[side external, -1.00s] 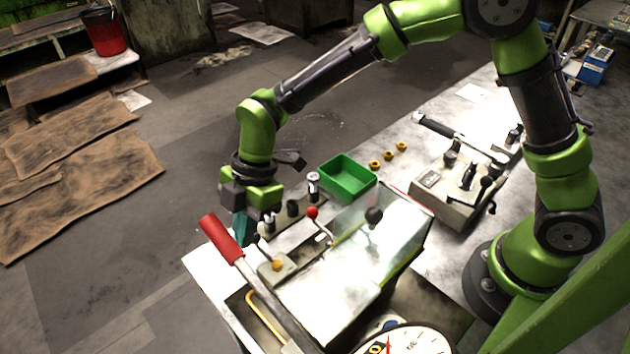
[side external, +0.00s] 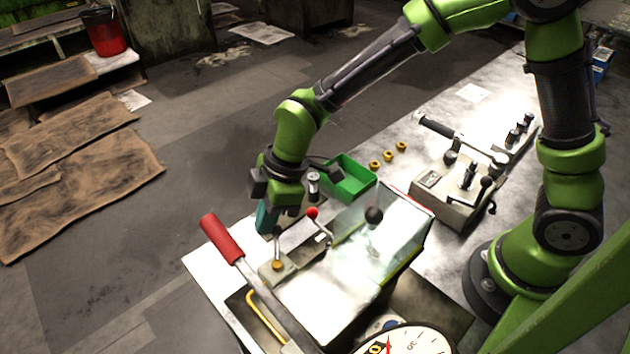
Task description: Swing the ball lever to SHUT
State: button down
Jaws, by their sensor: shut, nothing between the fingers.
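A short lever (side external: 277,246) rises from an orange-brown hub (side external: 277,264) on a small pale plate (side external: 264,275) at the front left of the machine. Its upper end is close to my gripper and partly hidden, so I cannot tell whether they touch. My gripper (side external: 267,218) points down with its teal fingers shut and empty, just above and left of that lever. A red-ball lever (side external: 312,212) stands to the right, and a black-ball lever (side external: 374,215) stands behind the clear guard. No SHUT marking is readable.
A long red-handled lever (side external: 221,238) slants across the front left. A clear guard (side external: 400,235) covers the machine's right part. A green bin (side external: 350,180) sits behind, with brass-coloured rings (side external: 388,156) beside it. A dial (side external: 415,341) is at the front.

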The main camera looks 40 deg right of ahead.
aim_at(281, 229)
jog(key=shift+s+d, duration=0.15)
jog(key=shift+d, duration=0.15)
jog(key=shift+s+d+m, duration=0.25)
jog(key=shift+d+m, duration=0.15)
jog(key=shift+m, duration=0.4)
jog(key=shift+s+d, duration=0.6)
jog(key=shift+s, duration=0.05)
jog(key=shift+s+d+f, duration=0.1)
jog(key=shift+s+d, duration=0.1)
jog(key=shift+s, duration=0.05)
notch_tip(281, 229, up, 10)
jog(key=s+d, duration=0.1)
jog(key=s, duration=0.1)
jog(key=shift+s+f+t, duration=0.15)
jog(key=shift+s+t, duration=0.15)
jog(key=shift+s, duration=0.05)
jog(key=shift+d, duration=0.1)
